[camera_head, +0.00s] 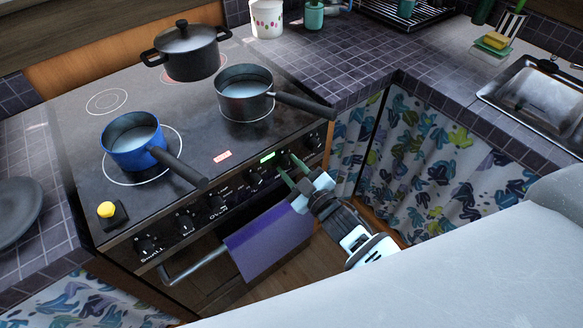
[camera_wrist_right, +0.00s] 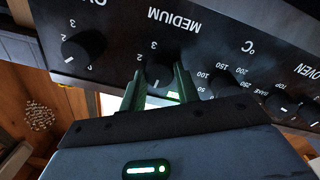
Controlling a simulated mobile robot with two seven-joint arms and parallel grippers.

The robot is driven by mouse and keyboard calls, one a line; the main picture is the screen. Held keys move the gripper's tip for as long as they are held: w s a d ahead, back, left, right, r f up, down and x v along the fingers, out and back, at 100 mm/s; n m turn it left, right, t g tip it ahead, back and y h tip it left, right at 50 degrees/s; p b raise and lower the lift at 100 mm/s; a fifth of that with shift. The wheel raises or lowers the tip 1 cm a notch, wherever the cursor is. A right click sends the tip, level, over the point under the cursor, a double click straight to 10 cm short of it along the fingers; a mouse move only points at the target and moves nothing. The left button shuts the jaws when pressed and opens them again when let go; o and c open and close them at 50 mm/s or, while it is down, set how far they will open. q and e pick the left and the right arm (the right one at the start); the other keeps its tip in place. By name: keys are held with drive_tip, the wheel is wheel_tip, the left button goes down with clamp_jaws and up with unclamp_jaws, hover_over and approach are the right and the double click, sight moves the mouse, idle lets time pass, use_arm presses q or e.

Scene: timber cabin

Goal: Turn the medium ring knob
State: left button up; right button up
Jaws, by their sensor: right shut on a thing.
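The medium ring knob (camera_wrist_right: 159,73) is a black dial on the dark stove panel, under the upside-down word MEDIUM in the right wrist view. A small white mark shows on its lower edge, with 3 and 2 printed to its left. My right gripper (camera_wrist_right: 160,77) has its two dark green fingers on either side of this knob and is shut on it. In the head view the right gripper (camera_head: 286,166) reaches the right part of the stove's front panel, and its fingers partly hide the knob there. My left gripper is not in view.
Another knob (camera_wrist_right: 83,50) is left of the held one, and the temperature knob (camera_wrist_right: 222,84) is close right. A blue saucepan (camera_head: 132,142), a dark saucepan (camera_head: 244,94) and a lidded pot (camera_head: 187,52) stand on the hob. A purple towel (camera_head: 268,240) hangs below the panel.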

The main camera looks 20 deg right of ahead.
drive_tip(key=shift+n, duration=0.6)
drive_tip(key=o, duration=1)
drive_tip(key=shift+c, duration=0.2)
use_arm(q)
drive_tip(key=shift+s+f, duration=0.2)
use_arm(e)
drive_tip(key=v, duration=0.7)
drive_tip(key=shift+s+d, duration=0.2)
drive_tip(key=shift+s, duration=0.15)
drive_tip(key=shift+f, duration=0.1)
